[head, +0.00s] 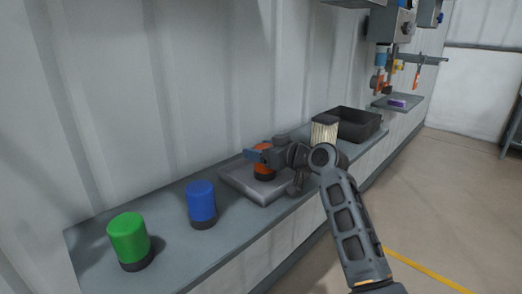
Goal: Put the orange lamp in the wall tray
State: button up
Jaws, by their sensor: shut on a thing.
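The orange lamp (263,174) has an orange top and a dark base. My gripper (264,160) is shut on it from the right, and my wrist hides part of it. The lamp is over a shallow grey tray (240,180) on the wall bench. I cannot tell whether its base touches the tray or hangs just above it.
A blue lamp (201,201) and a green lamp (128,236) stand upright on the grey bench (180,255), left of the tray. A pale ribbed cylinder (324,130) and a black bin (352,124) stand to the right. Farther back, tools hang above a small shelf (382,104) with a purple block (398,103).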

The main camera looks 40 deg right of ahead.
jog(key=o, duration=1.1)
jog(key=s+r, duration=0.1)
jog(key=s, duration=0.7)
jog(key=s+r+b, duration=0.1)
jog(key=s, duration=0.2)
jog(key=shift+s+d+r, duration=0.25)
jog(key=shift+s+r, duration=0.05)
jog(key=shift+s, duration=0.1)
